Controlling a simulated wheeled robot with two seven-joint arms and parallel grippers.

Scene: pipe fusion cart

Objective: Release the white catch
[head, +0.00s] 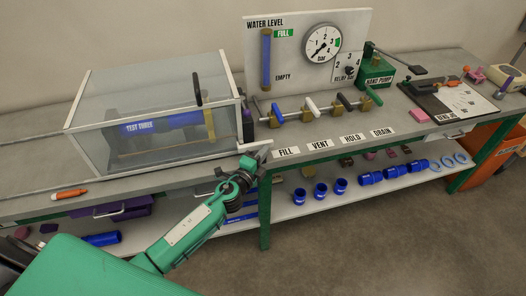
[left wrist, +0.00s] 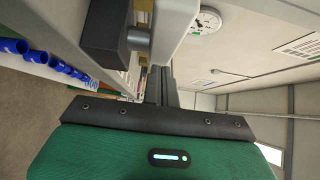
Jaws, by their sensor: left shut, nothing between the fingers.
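A clear box cover with a white frame (head: 236,80) stands over the blue test tube (head: 160,122) on the bench, and looks closed. A small dark fitting (head: 248,126) sits at the cover's right end. I cannot clearly make out a separate white catch there. My left gripper (head: 264,149) is at the bench's front edge, just right of and below the cover's front right corner. Its fingers (left wrist: 161,86) are together and empty. My right gripper is out of view.
Valves with lever handles (head: 312,107) stand behind the labels (head: 285,152) right of the cover. A gauge panel (head: 345,25) and a green hand pump (head: 376,72) stand behind. An orange marker (head: 69,193) lies at the front left. Blue couplings (head: 321,190) sit on the lower shelf.

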